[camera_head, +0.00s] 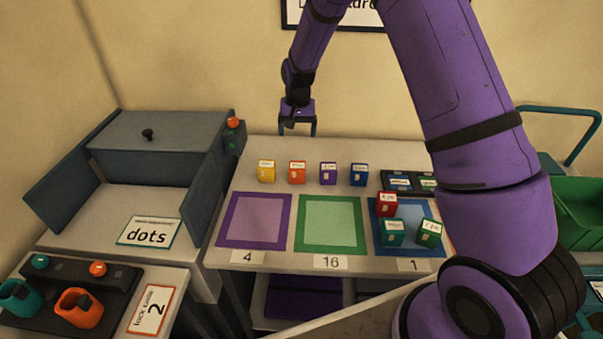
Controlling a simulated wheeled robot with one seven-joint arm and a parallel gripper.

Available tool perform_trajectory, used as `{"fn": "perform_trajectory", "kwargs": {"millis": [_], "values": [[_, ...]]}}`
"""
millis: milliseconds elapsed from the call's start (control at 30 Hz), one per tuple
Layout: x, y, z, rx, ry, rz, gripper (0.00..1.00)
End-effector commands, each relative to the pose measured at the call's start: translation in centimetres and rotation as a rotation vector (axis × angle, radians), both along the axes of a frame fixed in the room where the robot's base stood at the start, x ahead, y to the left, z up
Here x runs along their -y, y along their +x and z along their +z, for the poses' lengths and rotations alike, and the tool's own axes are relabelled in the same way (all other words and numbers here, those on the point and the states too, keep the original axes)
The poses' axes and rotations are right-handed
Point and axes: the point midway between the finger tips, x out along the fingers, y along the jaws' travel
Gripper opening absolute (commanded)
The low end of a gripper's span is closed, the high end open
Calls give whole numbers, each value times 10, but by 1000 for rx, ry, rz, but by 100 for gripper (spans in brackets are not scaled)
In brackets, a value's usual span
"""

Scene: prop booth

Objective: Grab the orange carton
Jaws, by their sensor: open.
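The orange carton (297,173) stands upright on the white table, second from the left in a row along the back. A yellow carton (266,172) stands to its left, a purple carton (328,173) and a blue carton (359,175) to its right. My gripper (298,130) is open and empty, pointing down near the table's back edge. In the picture it is above the orange carton and apart from it.
A purple square (227,220), a green square (310,242) and a blue square (404,252) mark the table. A red carton (387,204) and two teal or green cartons (392,232) are at the blue square. A grey box (150,170) stands left; a green bin (580,205) is right.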

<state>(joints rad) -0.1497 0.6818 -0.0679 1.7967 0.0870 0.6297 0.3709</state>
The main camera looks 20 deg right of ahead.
Motion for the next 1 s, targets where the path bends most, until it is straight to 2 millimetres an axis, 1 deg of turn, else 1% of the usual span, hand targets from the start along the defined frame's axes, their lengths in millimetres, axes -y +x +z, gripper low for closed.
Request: {"fn": "perform_trajectory", "kwargs": {"millis": [33,100,200,467,567,733,1000], "values": [[-2,4,-17,-11,-3,-6,87],[-4,8,-33,-21,-6,-14,87],[-5,11,-50,-31,-10,-21,87],[-6,14,-70,-37,-12,-28,87],[-6,13,-83,-38,-12,-28,87],[-6,13,-108,-39,-12,-28,87],[-6,12,-126,-38,-11,-28,87]]}}
